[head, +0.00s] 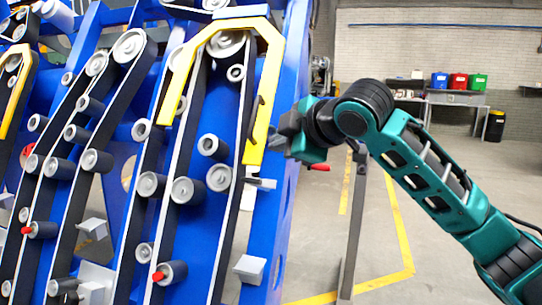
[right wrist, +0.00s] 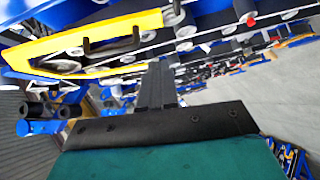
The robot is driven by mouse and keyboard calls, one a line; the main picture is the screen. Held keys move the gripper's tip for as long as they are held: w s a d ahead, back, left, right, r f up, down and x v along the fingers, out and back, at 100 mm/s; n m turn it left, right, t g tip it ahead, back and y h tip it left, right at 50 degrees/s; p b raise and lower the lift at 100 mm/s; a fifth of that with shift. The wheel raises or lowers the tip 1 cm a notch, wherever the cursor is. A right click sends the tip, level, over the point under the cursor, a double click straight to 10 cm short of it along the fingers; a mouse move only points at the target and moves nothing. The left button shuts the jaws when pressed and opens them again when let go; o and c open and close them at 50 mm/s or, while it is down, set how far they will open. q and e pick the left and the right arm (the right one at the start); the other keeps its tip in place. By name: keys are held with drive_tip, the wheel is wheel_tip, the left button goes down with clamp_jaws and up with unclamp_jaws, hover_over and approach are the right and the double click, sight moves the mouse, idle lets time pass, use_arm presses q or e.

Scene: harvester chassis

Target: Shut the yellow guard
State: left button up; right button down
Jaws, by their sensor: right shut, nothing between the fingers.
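The yellow guard (head: 268,75) is an arch-shaped frame around the top of the right-hand belt run on the blue machine. Its right leg carries a dark handle (head: 254,118). In the right wrist view the guard (right wrist: 90,37) runs across the upper left, with its dark handle (right wrist: 112,46) on it. I cannot tell how far it stands off the machine. My right gripper (head: 279,137) is shut and empty, just right of the guard's right leg. In the right wrist view its fingers (right wrist: 157,75) point toward the guard's edge, right of the handle. Whether they touch is unclear. My left gripper is out of view.
The blue chassis (head: 285,195) carries several belts and grey rollers (head: 188,190). Another yellow guard (head: 12,90) shows at the far left edge. A dark post (head: 352,225) stands on the floor right of the machine. A bench with coloured bins (head: 458,81) is far back.

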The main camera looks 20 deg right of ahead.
drive_tip(key=shift+d+f+p+x, duration=0.2)
drive_tip(key=shift+d+x, duration=0.2)
drive_tip(key=shift+x, duration=1.65)
drive_tip(key=shift+d+f+p+x, duration=0.15)
drive_tip(key=shift+d+x, duration=0.25)
drive_tip(key=shift+x, duration=1.65)
drive_tip(key=shift+d+f+p+x, duration=0.2)
drive_tip(key=shift+d+x, duration=0.2)
drive_tip(key=shift+x, duration=1.65)
drive_tip(key=shift+w, duration=0.1)
drive_tip(key=shift+f, duration=0.1)
